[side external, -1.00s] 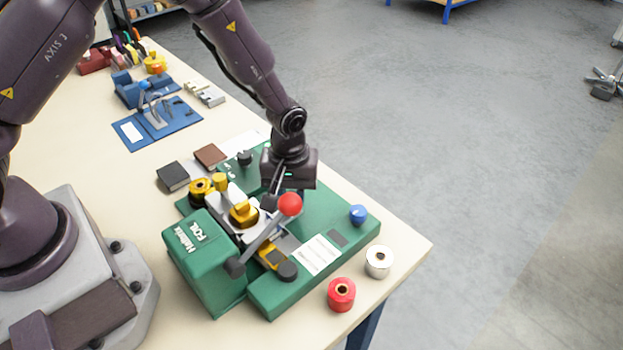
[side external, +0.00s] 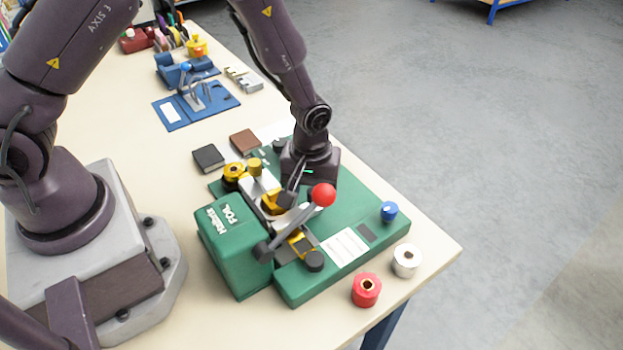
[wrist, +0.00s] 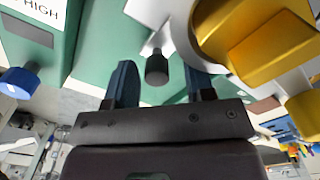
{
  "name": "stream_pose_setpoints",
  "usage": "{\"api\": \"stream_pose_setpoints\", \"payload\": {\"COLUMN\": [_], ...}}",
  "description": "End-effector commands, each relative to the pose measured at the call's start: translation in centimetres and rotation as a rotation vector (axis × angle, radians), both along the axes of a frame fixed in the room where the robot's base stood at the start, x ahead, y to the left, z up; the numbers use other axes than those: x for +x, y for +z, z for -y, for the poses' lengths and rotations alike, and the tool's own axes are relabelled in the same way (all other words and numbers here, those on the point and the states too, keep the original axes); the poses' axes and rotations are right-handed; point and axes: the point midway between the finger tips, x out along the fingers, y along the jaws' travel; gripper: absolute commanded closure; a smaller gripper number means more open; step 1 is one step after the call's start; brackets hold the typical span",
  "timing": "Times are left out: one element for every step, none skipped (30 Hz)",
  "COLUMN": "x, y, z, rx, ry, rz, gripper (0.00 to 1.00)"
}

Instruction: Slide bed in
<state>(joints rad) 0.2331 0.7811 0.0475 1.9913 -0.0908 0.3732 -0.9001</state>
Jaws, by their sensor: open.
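The green foil machine (side external: 235,255) stands near the table's front corner, with a lever ending in a red ball (side external: 323,195). A pale metal bed (side external: 257,187) with gold parts lies between the green housing and my gripper; the lever and my gripper hide part of it. In the wrist view a black knob (wrist: 157,68) on a short pale stem sticks out beside a gold block (wrist: 258,40). My gripper (wrist: 161,75) is open, one dark finger on each side of the knob, with visible gaps. It also shows low over the machine in the side view (side external: 288,197).
The lever crosses close in front of my gripper. A blue knob (side external: 389,211) is on the green base. Black (side external: 208,158) and brown (side external: 245,142) booklets lie behind the machine.

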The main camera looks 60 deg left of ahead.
Motion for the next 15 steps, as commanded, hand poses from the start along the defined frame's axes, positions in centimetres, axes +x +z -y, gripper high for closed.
{"api": "stream_pose_setpoints", "payload": {"x": [-0.1, -0.1, -0.1, 0.0, 0.0, 0.0, 0.0, 0.1, 0.1, 0.1, 0.1, 0.1, 0.1, 0.1, 0.1], "y": [0.4, 0.7, 1.2, 1.6, 2.2, 3.0, 3.7, 4.4, 5.4, 6.0, 6.7, 7.6, 8.3, 8.9, 9.6], "z": [0.0, 0.1, 0.1, 0.1, 0.1, 0.1, 0.1, 0.1, 0.2, 0.1, 0.1, 0.1, 0.1, 0.1, 0.1], "rx": [0.0, -0.001, -0.001, -0.001, -0.001, -0.002, -0.002, -0.002, -0.003, -0.003, -0.002, -0.001, -0.001, -0.002, -0.002], "ry": [0.0, 0.0, 0.0, 0.0, 0.0, -0.001, -0.001, -0.002, -0.002, -0.002, -0.001, -0.001, -0.001, -0.001, -0.002], "rz": [-0.003, -0.002, -0.001, 0.001, 0.001, 0.004, 0.004, 0.005, 0.006, 0.006, 0.006, 0.006, 0.006, 0.005, 0.005], "gripper": [0.49, 0.49, 0.49, 0.49, 0.49, 0.49, 0.49, 0.49, 0.49, 0.49, 0.49, 0.49, 0.49, 0.49, 0.49]}}
